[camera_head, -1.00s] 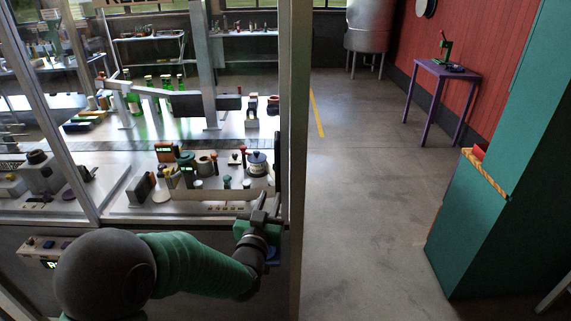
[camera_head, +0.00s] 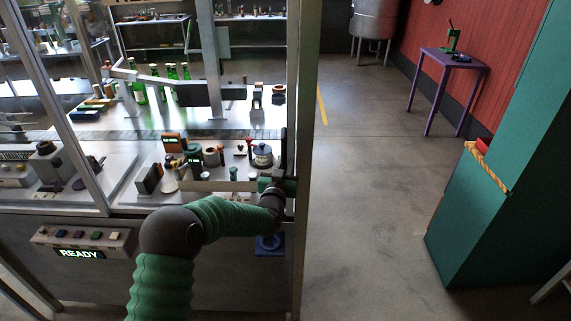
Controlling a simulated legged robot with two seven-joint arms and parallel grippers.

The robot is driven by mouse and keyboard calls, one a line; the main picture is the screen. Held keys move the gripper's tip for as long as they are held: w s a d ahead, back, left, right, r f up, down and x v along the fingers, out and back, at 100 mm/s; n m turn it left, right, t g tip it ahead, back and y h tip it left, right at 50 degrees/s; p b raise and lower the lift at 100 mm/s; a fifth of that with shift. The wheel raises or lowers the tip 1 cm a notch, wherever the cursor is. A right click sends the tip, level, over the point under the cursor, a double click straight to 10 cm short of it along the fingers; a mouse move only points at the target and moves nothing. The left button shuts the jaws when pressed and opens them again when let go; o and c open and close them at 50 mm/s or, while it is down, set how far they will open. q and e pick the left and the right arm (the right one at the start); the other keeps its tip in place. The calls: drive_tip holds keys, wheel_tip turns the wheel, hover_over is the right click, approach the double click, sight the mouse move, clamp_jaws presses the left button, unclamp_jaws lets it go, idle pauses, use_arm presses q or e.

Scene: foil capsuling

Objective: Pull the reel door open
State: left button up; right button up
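The reel door seems to be the clear framed front of the machine; its exact edges are hard to tell. A pale upright post (camera_head: 305,120) stands at its right side, with a dark upright handle-like bar (camera_head: 284,150) just left of the post. My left gripper (camera_head: 278,184) is at the lower end of this bar, close to the post. My dark wrist partly hides it, so I cannot tell whether its fingers are apart, or touch or hold the bar. My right gripper is out of view.
Behind the front are small jars and tools, a blue-white pot (camera_head: 262,155) and green bottles (camera_head: 172,75). A button panel (camera_head: 84,238) and a lit READY sign (camera_head: 79,253) are at lower left. Open floor (camera_head: 370,190) lies right of the post, before a teal cabinet (camera_head: 490,215).

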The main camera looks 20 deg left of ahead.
use_arm(q)
drive_tip(key=shift+d, duration=0.1)
clamp_jaws()
idle(1.1)
